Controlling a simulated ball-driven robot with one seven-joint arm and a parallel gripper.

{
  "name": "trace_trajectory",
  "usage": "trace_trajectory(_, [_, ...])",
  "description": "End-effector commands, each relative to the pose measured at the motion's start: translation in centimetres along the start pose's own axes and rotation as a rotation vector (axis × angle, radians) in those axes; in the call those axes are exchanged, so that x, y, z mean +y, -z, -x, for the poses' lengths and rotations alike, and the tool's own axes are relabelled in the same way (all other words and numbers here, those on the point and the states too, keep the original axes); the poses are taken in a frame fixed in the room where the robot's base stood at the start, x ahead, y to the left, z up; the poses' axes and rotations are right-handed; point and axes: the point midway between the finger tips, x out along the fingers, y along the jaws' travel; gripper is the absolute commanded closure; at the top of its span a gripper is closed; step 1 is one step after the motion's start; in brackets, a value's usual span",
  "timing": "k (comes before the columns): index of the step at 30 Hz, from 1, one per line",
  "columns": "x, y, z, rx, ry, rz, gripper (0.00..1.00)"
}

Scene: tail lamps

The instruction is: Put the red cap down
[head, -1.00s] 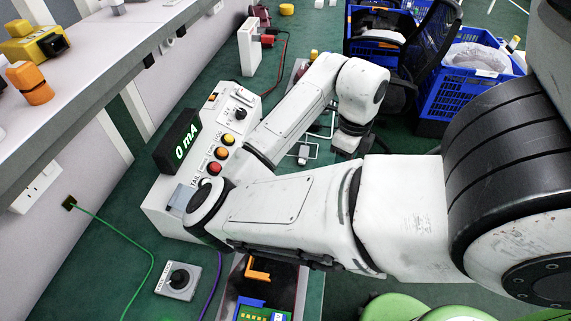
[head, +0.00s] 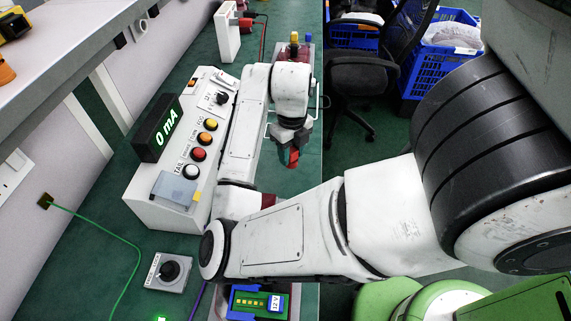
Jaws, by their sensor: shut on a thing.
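The red cap (head: 293,158) shows as a small red piece at the tip of my gripper (head: 291,147). My gripper points down over the right part of the green bench top (head: 262,178) and is shut on the cap. The cap looks held above the bench, close to its right edge; whether it touches anything is hard to tell. My wrist hides part of the jaws and the area behind them.
A white tester box (head: 165,195) with a "0 mA" display (head: 167,128) stands left of my arm. A knob box (head: 168,271) and a green board (head: 258,304) are in front. A chair (head: 375,85) and blue crate (head: 437,72) are beyond the bench.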

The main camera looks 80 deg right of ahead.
Motion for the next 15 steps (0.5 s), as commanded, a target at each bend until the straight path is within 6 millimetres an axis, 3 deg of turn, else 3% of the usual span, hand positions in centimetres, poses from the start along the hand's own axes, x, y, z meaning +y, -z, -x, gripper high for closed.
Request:
trace_trajectory(8, [0.7, -1.1, -1.5, 0.001, 0.0, 0.003, 1.0])
trace_trajectory(15, [0.8, -1.2, -4.5, 0.001, 0.0, 0.002, 1.0])
